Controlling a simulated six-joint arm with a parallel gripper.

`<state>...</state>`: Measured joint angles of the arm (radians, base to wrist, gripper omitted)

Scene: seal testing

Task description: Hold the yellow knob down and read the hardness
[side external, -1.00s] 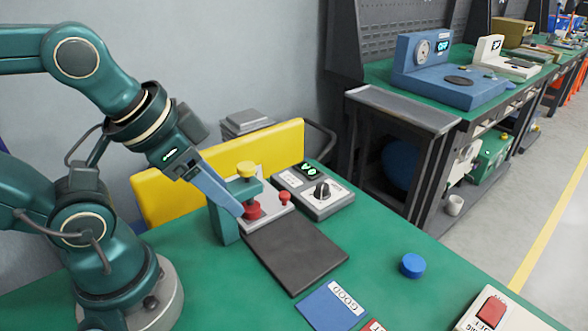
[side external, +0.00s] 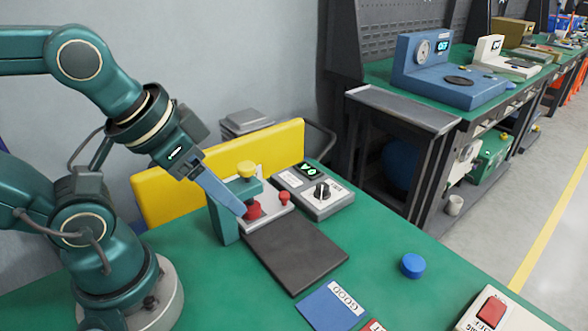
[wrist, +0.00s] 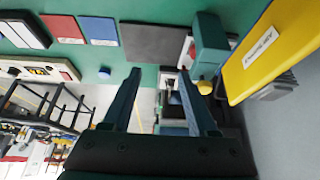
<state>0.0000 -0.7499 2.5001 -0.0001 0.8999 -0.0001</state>
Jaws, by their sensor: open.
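The yellow knob (side external: 247,169) tops a green press stand (side external: 224,212) on the green bench. A red round part (side external: 252,211) sits below the knob on the press's pale base. In the wrist view the knob (wrist: 205,87) lies just right of the right finger. My gripper (wrist: 160,72) is open with nothing between its fingers. In the side view its blue finger (side external: 220,190) reaches down in front of the press, near the red part; contact cannot be told.
A dark mat (side external: 295,257) lies before the press. A blue GOOD plate (side external: 331,306), a blue round cap (side external: 412,265) and a red-button box (side external: 492,311) sit further forward. Green bench around the cap is clear.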

